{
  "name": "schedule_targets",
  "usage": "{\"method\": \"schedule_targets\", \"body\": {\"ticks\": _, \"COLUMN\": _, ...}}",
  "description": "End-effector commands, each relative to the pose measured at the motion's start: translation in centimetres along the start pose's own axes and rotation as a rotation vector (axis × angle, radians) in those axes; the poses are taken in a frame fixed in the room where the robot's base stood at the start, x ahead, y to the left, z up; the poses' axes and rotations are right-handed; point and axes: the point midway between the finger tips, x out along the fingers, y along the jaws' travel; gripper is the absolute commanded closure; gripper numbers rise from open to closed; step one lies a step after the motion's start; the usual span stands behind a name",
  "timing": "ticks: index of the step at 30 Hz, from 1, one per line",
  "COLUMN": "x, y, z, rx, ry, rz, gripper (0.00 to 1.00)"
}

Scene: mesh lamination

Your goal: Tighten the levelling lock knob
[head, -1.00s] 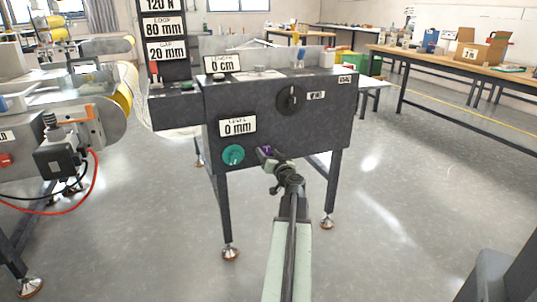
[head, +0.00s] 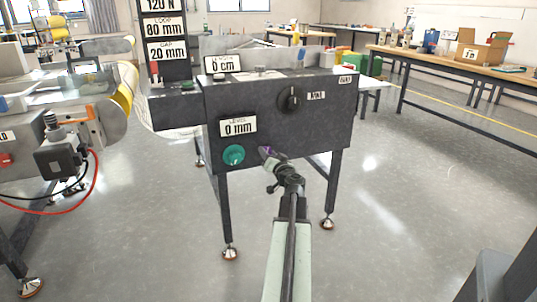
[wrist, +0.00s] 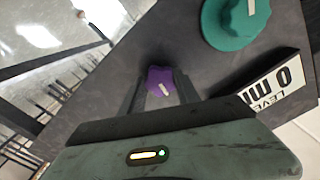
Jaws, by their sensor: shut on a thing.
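The purple knob (wrist: 159,81) with a pale mark sits on the front face of the dark machine cabinet (head: 300,125). My gripper (head: 267,154) reaches that face, and its two fingers (wrist: 160,92) stand on either side of the purple knob in the wrist view, shut on it. In the head view my gripper hides most of the knob. A larger teal knob (head: 233,155) is just left of my gripper, below the label reading LEVEL 0 mm (head: 238,126). The teal knob also shows at the top right of the wrist view (wrist: 236,22).
A black rotary dial (head: 291,99) is higher on the cabinet's face. At left stands another machine with a grey box (head: 62,160) and a red cable (head: 92,190). A workbench (head: 450,65) is at the back right.

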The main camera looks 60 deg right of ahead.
Motion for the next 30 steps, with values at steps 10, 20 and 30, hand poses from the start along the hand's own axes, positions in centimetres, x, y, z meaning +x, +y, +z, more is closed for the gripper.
{"method": "schedule_targets", "body": {"ticks": 10, "x": -0.19, "y": 0.22, "z": -0.02, "rx": 0.316, "ry": 0.001, "rz": 0.004, "gripper": 1.00}}
{"method": "schedule_targets", "body": {"ticks": 20, "x": -0.20, "y": 0.25, "z": -0.03, "rx": 0.629, "ry": 0.002, "rz": 0.004, "gripper": 1.00}}
{"method": "schedule_targets", "body": {"ticks": 30, "x": -0.20, "y": 0.27, "z": -0.04, "rx": 0.951, "ry": 0.003, "rz": 0.004, "gripper": 1.00}}
